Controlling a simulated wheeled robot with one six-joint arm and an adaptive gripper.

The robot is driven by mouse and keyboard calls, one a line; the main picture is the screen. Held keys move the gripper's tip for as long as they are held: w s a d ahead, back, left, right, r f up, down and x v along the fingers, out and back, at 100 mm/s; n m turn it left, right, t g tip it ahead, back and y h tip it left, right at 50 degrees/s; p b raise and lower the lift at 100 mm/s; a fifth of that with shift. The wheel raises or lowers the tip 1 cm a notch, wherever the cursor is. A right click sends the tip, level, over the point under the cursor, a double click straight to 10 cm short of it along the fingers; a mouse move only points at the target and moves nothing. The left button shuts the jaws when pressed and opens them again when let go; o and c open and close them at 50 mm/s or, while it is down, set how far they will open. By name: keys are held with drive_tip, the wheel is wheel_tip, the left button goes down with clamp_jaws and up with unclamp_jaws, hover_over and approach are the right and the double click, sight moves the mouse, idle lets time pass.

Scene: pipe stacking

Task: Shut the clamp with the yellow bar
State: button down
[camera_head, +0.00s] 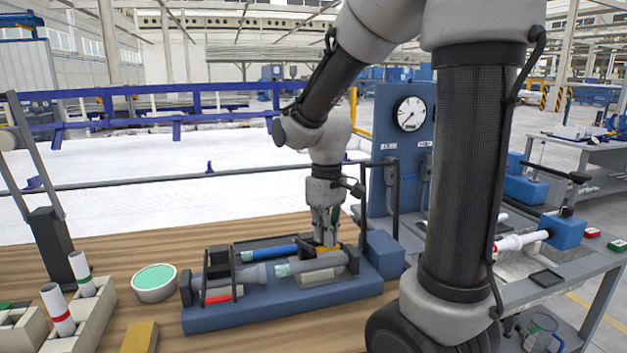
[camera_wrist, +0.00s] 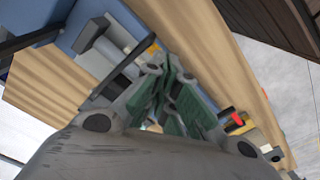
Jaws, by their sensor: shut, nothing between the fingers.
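The blue fixture (camera_head: 285,312) stands on the wooden table and carries grey pipe pieces (camera_head: 318,262) laid end to end, with a pale green-white section between them. The clamp's yellow bar (camera_head: 327,249) shows at the right part of the fixture, just under my fingertips. My gripper (camera_head: 325,232) points down there, shut and empty; its green finger pads (camera_wrist: 165,105) are close together in the wrist view. The fingers partly hide the yellow bar, and I cannot tell whether they touch it. A second clamp has a red bar (camera_head: 219,298) at the fixture's left.
A blue rod (camera_head: 272,253) lies behind the pipes. A bowl with green contents (camera_head: 154,281), a beige rack with white tubes (camera_head: 93,315) and a yellow block (camera_head: 139,337) stand at left. A blue gauge panel (camera_head: 400,150) rises behind at right.

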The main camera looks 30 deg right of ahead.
drive_tip(key=shift+f, duration=0.1)
drive_tip(key=shift+s+a+f, duration=0.1)
drive_tip(key=shift+s+f, duration=0.2)
drive_tip(key=shift+f, duration=0.2)
drive_tip(key=shift+s+f, duration=0.3)
drive_tip(key=shift+f, duration=0.2)
drive_tip(key=shift+s+a+f, duration=0.1)
drive_tip(key=shift+s+f, duration=0.15)
drive_tip(key=shift+f, duration=0.35)
drive_tip(key=shift+s+f, duration=0.2)
drive_tip(key=shift+f, duration=0.45)
drive_tip(key=shift+s+r, duration=0.1)
drive_tip(key=shift+r, duration=2.85)
